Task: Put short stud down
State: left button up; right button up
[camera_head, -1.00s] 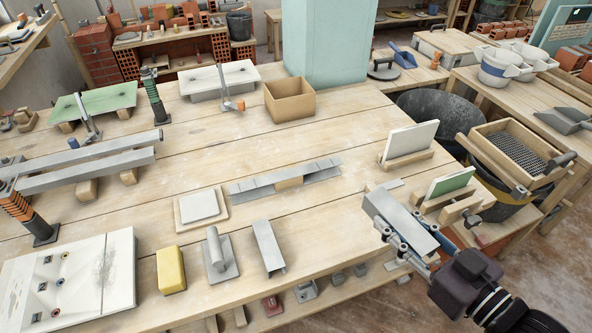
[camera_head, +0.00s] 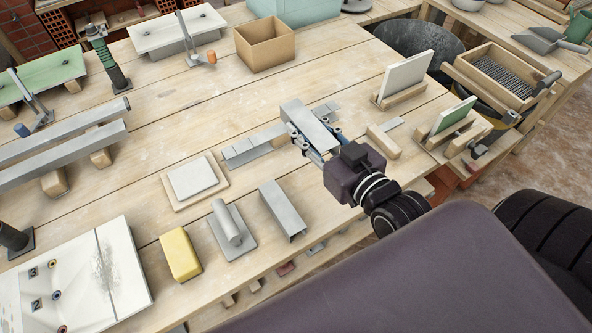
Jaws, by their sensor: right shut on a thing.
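A short grey metal stud (camera_head: 303,116) is held in my right gripper (camera_head: 313,143), whose fingers are shut on it. The stud is above or on the long grey metal strip (camera_head: 246,147), covering its middle. I cannot tell whether they touch. Another short grey stud (camera_head: 283,208) lies on the wooden table nearer the front edge, apart from the gripper. My left gripper is not in view.
A white square on a board (camera_head: 192,177), a grey float (camera_head: 231,234) and a yellow sponge (camera_head: 180,255) lie at the front. A wooden L-shaped piece (camera_head: 384,141) and upright panels in holders (camera_head: 404,76) stand right. A cardboard box (camera_head: 264,47) stands behind.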

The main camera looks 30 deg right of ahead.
notch_tip(320, 180, down, 5)
jog(key=b, duration=0.3)
send_over(306, 184)
notch_tip(306, 184, down, 9)
jog(key=shift+r, duration=0.1)
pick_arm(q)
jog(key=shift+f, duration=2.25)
pick_arm(e)
jog(key=shift+f, duration=2.15)
jog(key=shift+f, duration=0.1)
jog(key=o, duration=1.2)
